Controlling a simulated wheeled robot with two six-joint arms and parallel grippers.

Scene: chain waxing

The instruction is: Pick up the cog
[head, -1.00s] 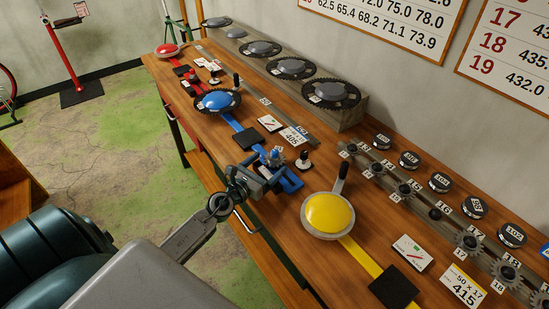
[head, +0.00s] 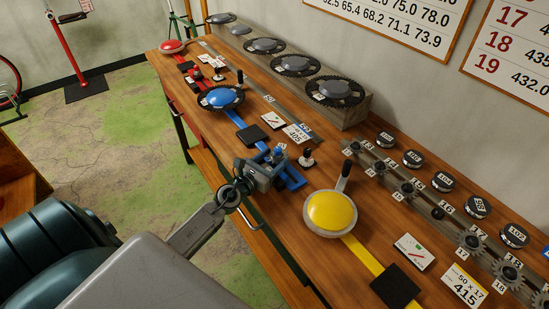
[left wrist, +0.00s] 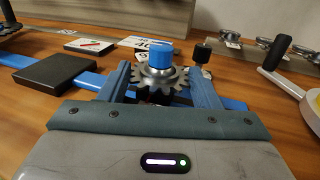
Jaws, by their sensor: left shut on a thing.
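A small grey metal cog (left wrist: 158,84) with a blue cap on top (left wrist: 161,54) sits between the blue fingers of my left gripper in the left wrist view. The left gripper (left wrist: 160,88) is shut on it. In the head view the left gripper (head: 280,164) is at the middle of the workbench (head: 250,187), left of the yellow disc, and the cog's blue top shows small between its fingers. The cog's underside is hidden, and I cannot tell whether it touches the bench. My right gripper is not in view.
A yellow disc with a black handle (head: 329,211) stands right of the gripper. A black pad (head: 254,134) and a blue disc (head: 221,97) lie beyond it. A rail of numbered cogs (head: 405,188) runs along the wall side. A small black-topped peg (head: 307,157) stands close by.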

